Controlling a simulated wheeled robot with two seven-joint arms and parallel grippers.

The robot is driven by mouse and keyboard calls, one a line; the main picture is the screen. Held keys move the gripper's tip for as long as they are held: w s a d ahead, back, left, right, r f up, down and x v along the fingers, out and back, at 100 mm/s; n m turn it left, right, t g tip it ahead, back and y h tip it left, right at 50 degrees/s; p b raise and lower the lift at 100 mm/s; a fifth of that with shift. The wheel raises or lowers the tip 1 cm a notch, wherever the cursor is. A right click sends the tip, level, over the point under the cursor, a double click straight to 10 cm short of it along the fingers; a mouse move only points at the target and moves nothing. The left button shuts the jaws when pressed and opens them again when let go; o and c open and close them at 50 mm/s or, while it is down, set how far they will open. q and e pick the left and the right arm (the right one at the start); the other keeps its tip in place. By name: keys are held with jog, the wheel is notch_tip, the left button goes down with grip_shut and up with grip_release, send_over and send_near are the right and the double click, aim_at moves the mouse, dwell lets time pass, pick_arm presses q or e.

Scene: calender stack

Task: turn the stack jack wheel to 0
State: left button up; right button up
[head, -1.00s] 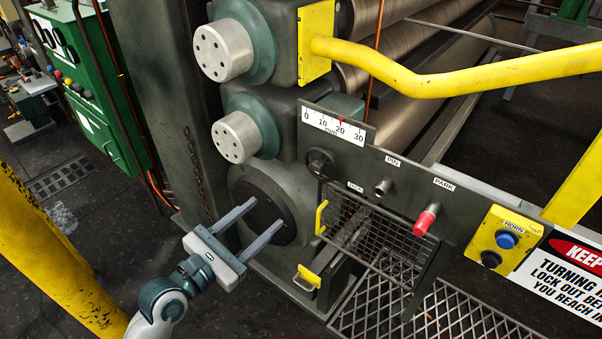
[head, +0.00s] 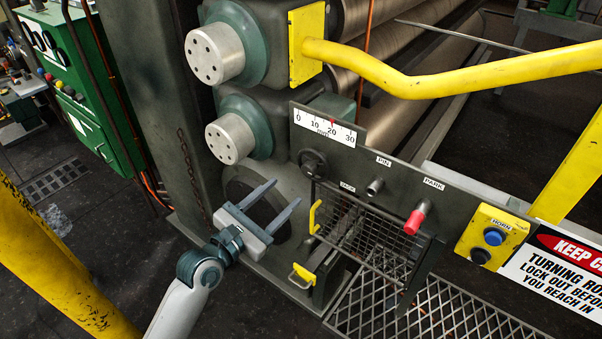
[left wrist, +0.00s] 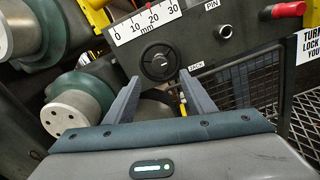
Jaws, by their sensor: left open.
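The jack wheel (head: 313,163) is a round black knob on the dark panel, above the JACK label. It also shows in the left wrist view (left wrist: 159,62), just beyond my fingertips and roughly between their lines. The white mm scale (head: 323,124) above it runs from 0 to 30, and its red pointer (head: 332,121) stands at about 20. My left gripper (head: 287,192) is open and empty, below and left of the wheel in the head view, apart from it. In the left wrist view its two fingers (left wrist: 160,75) point toward the wheel. My right gripper is not in view.
Right of the wheel are the PIN stub (head: 375,187) and the red PARK handle (head: 416,218). A wire mesh guard (head: 370,235) with a yellow handle (head: 315,216) sits below. A yellow rail (head: 430,85) crosses above. Round roll ends (head: 229,139) stand at the left.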

aim_at(307, 171)
pick_arm(q)
jog(key=p+x, duration=0.1)
jog(key=x, duration=0.7)
jog(key=shift+w+d+p, duration=0.15)
jog(key=shift+w+p, duration=0.1)
jog(key=shift+p, duration=0.05)
jog(key=c, duration=1.1)
